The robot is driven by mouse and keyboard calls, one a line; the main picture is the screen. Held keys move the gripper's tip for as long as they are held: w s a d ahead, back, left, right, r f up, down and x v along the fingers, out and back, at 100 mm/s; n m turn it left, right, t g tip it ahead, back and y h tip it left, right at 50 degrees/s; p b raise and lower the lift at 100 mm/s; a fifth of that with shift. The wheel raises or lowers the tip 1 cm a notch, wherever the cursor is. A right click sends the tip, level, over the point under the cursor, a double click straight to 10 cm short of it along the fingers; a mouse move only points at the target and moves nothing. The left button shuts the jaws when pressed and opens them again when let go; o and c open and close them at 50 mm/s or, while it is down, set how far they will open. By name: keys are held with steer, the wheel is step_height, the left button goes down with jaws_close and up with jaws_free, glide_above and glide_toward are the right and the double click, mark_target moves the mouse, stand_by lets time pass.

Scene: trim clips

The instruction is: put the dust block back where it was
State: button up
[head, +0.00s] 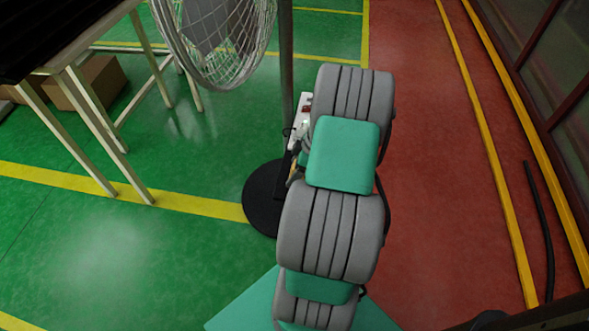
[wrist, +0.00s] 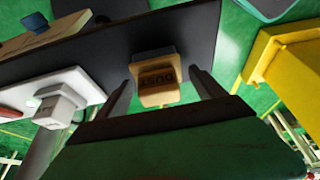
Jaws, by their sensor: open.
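The dust block (wrist: 158,84), a small tan block with "DUST" lettered on it, shows in the wrist view against a dark panel (wrist: 180,38). The lettering appears upside down. My gripper (wrist: 161,74) is open, with one finger on each side of the block and a visible gap to each finger. I cannot tell whether the block is fixed to the panel or resting on it. In the head view my arm hides the gripper's fingers, and the block cannot be made out there.
In the wrist view, a white block on a white plate (wrist: 70,82) is at left, another tan block (wrist: 68,24) at upper left, and a yellow container (wrist: 272,58) at right. The head view shows a caged fan (head: 222,40), a table (head: 70,45) and a round black base (head: 258,200).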

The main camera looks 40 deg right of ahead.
steer(key=shift+r, duration=0.3)
steer(key=p+v, duration=0.1)
steer(key=v, duration=1.1)
steer(key=w+a+r+m+g+h, duration=0.1)
steer(key=w+a+r, duration=0.15)
steer(key=a, duration=0.45)
steer(key=w+a+r+m, duration=0.1)
steer(key=a+r, duration=0.2)
steer(key=a, duration=0.4)
steer(key=s+a+r+m+h, duration=0.1)
steer(key=s+a, duration=0.3)
steer(key=a, duration=0.4)
steer(key=s+a+r+m, duration=0.2)
steer(key=s+a+m, duration=0.1)
steer(key=a, duration=0.4)
steer(key=shift+s+a+r+m+h, duration=0.25)
steer(key=shift+s+a+m+h, duration=0.15)
steer(key=shift+m, duration=0.3)
steer(key=shift+w, duration=0.1)
steer(key=shift+c, duration=0.3)
